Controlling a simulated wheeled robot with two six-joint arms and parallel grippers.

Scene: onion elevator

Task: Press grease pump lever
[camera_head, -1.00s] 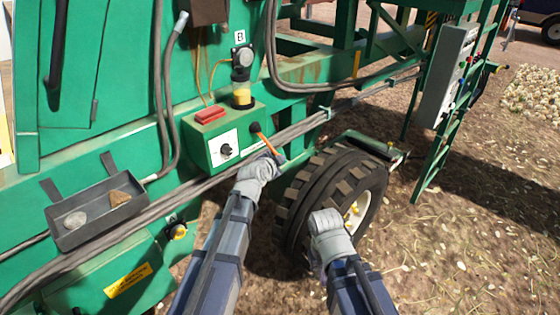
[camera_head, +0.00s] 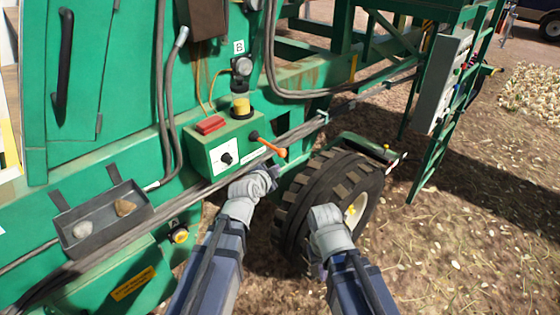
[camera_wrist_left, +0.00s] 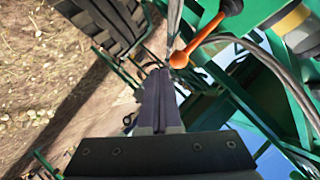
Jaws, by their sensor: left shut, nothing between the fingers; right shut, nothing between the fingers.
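The grease pump lever (camera_head: 270,146) is an orange rod with a black joint at the front right of a green box (camera_head: 238,143). Its free end points right and slightly down. It also shows in the left wrist view (camera_wrist_left: 205,36), its rounded orange end just beyond my fingertips. My left gripper (camera_head: 270,173) is shut and empty, just below the lever; a small gap shows between them. Its closed fingers also show in the left wrist view (camera_wrist_left: 160,72). My right gripper (camera_head: 324,212) appears in front of the tyre, shut and empty, its fingers mostly hidden.
The box carries a red button (camera_head: 210,125), a dial (camera_head: 227,158) and a yellow grease reservoir (camera_head: 241,106). Grey hoses (camera_head: 300,132) run behind the lever. A large tyre (camera_head: 318,195) stands at lower right. A grey tray (camera_head: 105,225) with stones hangs at left.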

